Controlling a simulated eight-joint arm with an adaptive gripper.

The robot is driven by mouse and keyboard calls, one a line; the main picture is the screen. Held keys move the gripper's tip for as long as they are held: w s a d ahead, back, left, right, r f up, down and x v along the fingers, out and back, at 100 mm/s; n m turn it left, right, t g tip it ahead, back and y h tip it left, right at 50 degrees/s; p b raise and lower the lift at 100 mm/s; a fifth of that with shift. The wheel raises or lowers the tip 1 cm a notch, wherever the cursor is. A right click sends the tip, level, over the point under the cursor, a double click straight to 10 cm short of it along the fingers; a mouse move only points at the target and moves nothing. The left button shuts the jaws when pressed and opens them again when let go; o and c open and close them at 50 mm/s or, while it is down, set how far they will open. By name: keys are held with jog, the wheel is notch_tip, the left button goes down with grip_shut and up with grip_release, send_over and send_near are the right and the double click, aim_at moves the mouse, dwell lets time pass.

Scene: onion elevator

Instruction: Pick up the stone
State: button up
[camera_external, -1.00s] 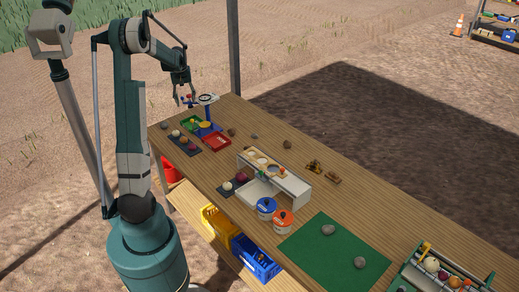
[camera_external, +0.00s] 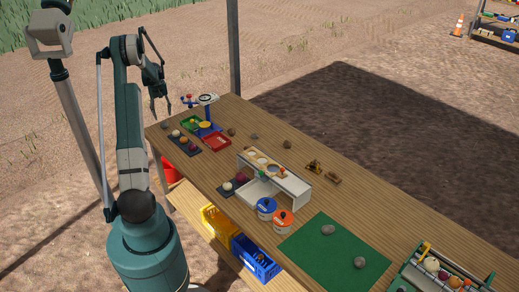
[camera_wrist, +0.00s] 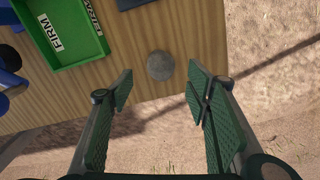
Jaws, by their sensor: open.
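A round grey stone (camera_wrist: 160,66) lies on the bare wood near the table edge in the wrist view, framed between my finger pads. It also appears as a small grey stone (camera_external: 164,126) at the table's far left corner in the external view. My gripper (camera_external: 161,110) is open and empty above that corner; both fingers show in the wrist view (camera_wrist: 158,74), one on each side of the stone. I see no contact with the stone. Other stones lie on the table, such as a grey stone (camera_external: 328,230) and another (camera_external: 360,263) on the green mat.
A green tray (camera_wrist: 66,58) marked FIRM sits left of the stone in the wrist view. A blue stand (camera_external: 208,113), red tray (camera_external: 216,143) and dark tray with round items (camera_external: 183,145) are nearby. Sandy ground lies beyond the table edge.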

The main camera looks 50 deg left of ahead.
aim_at(164, 123)
jog(key=shift+f, duration=1.25)
jog(key=shift+a+f+b, duration=0.2)
jog(key=shift+f+b, duration=0.15)
jog(key=shift+f, duration=2.3)
jog(key=c, duration=1.1)
jog(key=shift+r, duration=0.1)
notch_tip(164, 123, up, 10)
jog(key=shift+p, duration=0.35)
